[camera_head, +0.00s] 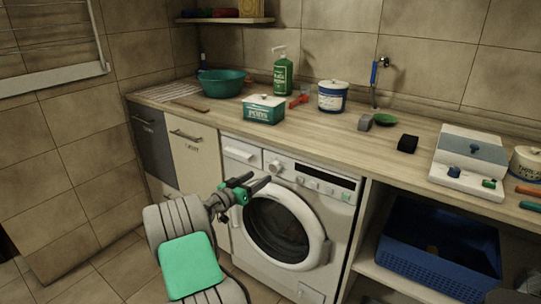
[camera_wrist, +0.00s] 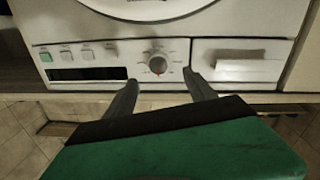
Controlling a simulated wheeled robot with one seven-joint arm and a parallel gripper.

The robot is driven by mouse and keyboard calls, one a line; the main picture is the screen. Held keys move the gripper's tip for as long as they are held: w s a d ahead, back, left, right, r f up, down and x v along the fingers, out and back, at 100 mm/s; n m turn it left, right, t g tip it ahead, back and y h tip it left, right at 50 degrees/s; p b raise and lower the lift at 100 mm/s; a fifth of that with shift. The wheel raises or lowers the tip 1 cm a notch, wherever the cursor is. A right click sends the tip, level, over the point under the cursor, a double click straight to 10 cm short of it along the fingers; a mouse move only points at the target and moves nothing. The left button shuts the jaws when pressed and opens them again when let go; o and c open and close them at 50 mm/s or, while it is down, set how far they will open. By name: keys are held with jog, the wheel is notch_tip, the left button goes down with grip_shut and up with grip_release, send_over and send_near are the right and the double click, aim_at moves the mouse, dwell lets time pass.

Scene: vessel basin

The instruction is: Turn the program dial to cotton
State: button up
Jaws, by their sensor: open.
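The wrist view shows the panel upside down. In the head view the dial (camera_head: 275,166) sits between the detergent drawer (camera_head: 242,154) and the dark display (camera_head: 323,178). My gripper (camera_wrist: 159,82) is open and empty, its two dark fingers pointing at the panel. The dial appears between the fingertips but apart from them. In the head view my gripper (camera_head: 255,186) is in front of the machine, a little below and left of the dial. The dial's labels are too small to read.
The round washer door (camera_head: 280,232) is shut, below the panel. The wooden counter (camera_head: 290,135) overhangs the panel and carries a teal basin (camera_head: 222,83), a green bottle (camera_head: 283,76) and other items. A blue basket (camera_head: 438,250) stands on the shelf to the right.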

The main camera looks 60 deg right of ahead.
aim_at(272, 168)
jog(key=x, duration=0.7)
jog(key=shift+s+d, duration=0.15)
jog(key=shift+d, duration=0.25)
jog(key=shift+r, duration=0.1)
jog(key=shift+b, duration=0.3)
jog(key=c, duration=1.4)
